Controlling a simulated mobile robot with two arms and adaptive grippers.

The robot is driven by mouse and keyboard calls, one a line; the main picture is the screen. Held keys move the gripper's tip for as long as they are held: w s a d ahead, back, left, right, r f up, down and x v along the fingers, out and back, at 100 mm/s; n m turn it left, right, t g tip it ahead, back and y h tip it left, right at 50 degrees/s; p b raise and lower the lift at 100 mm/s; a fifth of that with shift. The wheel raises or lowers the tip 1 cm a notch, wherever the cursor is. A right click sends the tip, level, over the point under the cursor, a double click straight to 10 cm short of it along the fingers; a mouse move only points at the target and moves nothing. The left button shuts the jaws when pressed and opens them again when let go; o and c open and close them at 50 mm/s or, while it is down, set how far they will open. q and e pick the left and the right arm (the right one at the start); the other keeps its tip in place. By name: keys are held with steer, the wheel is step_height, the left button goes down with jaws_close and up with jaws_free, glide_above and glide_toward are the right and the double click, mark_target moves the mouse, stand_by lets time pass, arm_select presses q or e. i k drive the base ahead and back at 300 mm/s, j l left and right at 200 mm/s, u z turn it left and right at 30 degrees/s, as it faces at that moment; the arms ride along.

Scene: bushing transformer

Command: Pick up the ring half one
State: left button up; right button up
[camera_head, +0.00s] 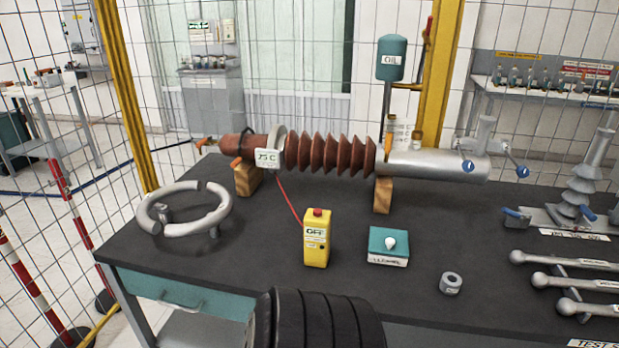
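A grey metal ring (195,227) rests on small feet at the left end of the dark workbench. It shows visible breaks in its outline, so it looks like two curved halves lying close together. I cannot tell which half is ring half one, as no label is readable on it.
Behind the ring, a brown ribbed bushing (325,153) lies on wooden blocks (383,195). A yellow meter box (317,240), a teal box (388,244) and a small grey nut (451,283) stand on the workbench (260,235). Metal rods (575,284) lie at right.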

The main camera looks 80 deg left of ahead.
mark_target(150, 226)
steer(key=u, duration=3.7)
steer(key=i+j, duration=0.1)
steer(key=j, duration=0.3)
steer(key=j+u, duration=0.1)
steer(key=j, duration=0.3)
steer(key=i+j, duration=0.15)
steer(key=j, duration=0.2)
